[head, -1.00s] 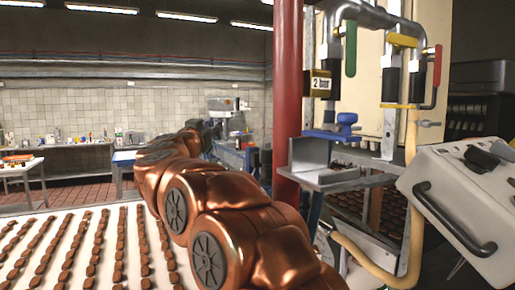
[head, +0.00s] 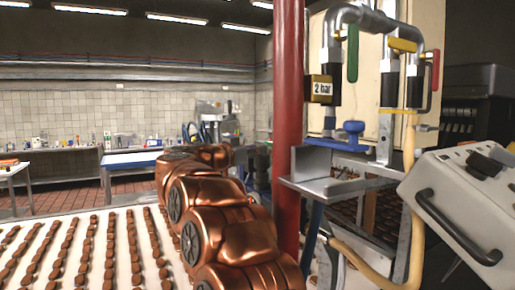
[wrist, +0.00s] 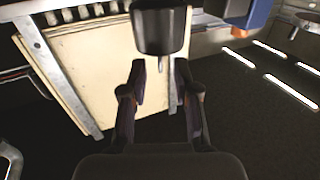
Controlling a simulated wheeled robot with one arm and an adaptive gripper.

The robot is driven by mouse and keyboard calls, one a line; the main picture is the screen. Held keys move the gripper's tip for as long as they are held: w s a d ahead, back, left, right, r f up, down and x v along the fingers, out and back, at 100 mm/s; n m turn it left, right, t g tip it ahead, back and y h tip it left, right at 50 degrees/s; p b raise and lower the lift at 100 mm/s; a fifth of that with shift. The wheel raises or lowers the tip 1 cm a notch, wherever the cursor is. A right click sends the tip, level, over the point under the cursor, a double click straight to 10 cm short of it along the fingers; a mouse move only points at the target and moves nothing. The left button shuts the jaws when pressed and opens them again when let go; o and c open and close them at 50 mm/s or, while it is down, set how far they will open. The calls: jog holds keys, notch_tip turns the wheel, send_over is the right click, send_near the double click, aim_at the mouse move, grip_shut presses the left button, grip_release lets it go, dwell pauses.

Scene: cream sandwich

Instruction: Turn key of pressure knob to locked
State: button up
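In the head view my gripper is hidden behind my copper-coloured arm. A blue knob (head: 350,130) is on the pipework, below a box marked "2 bar" (head: 320,89). A dark knob (head: 484,165) is on the tilted grey control box at the right. I cannot make out a key or lock marking.
A red column (head: 288,110) stands just right of my arm. A grey metal shelf (head: 335,178) and pipes with green, yellow and red handles are beyond it. Rows of chocolates lie on the white conveyor (head: 115,215) at the left.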

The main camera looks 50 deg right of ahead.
jog(key=shift+d, duration=0.8)
jog(key=shift+w, duration=0.1)
grip_shut()
